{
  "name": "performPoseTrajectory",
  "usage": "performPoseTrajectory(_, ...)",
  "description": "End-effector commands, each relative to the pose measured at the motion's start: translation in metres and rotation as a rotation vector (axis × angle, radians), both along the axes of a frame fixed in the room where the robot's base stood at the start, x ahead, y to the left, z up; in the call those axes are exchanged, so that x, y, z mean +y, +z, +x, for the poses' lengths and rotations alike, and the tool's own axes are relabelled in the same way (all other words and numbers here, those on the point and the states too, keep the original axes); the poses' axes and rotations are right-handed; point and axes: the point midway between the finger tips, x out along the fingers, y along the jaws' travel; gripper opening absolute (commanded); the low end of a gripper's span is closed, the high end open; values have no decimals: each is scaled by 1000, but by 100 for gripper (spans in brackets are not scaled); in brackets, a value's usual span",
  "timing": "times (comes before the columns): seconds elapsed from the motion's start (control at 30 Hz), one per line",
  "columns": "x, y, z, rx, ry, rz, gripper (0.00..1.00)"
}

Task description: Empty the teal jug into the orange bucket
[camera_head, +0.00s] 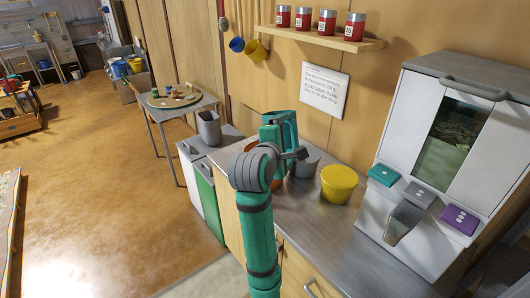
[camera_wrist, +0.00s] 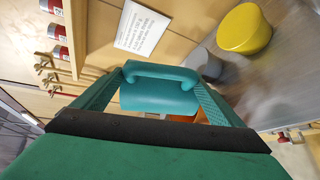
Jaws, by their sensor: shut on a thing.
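The teal jug (camera_head: 270,133) is held up above the counter in the head view, partly hidden by my arm. In the wrist view, the jug (camera_wrist: 157,98) lies between the two fingers of my gripper (camera_wrist: 160,75), which is shut on its handle. I cannot see into the jug, and no stream shows. The orange bucket (camera_head: 278,184) stands on the counter, mostly hidden behind my arm and gripper. A sliver of the bucket (camera_wrist: 183,118) shows beyond the jug in the wrist view. I cannot tell whether the jug's mouth is over it.
A grey bucket (camera_head: 306,162) and a yellow bucket (camera_head: 339,184) stand on the counter to the right. A white dispenser (camera_head: 440,150) is farther right. A shelf with red jars (camera_head: 318,38) and a sign (camera_head: 323,88) are on the wall. The counter's front (camera_head: 355,250) is clear.

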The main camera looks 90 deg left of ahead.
Motion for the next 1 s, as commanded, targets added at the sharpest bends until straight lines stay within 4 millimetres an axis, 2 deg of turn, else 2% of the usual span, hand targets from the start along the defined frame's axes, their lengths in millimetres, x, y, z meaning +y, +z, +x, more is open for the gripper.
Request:
performPoseTrajectory(0.03,0,0,-1,-5,3,-9,39)
performPoseTrajectory(0.3,3,-35,-8,-26,12,-69,39)
performPoseTrajectory(0.47,4,-29,-9,-32,13,-78,39)
performPoseTrajectory(1.0,12,-5,-11,-110,8,-304,39)
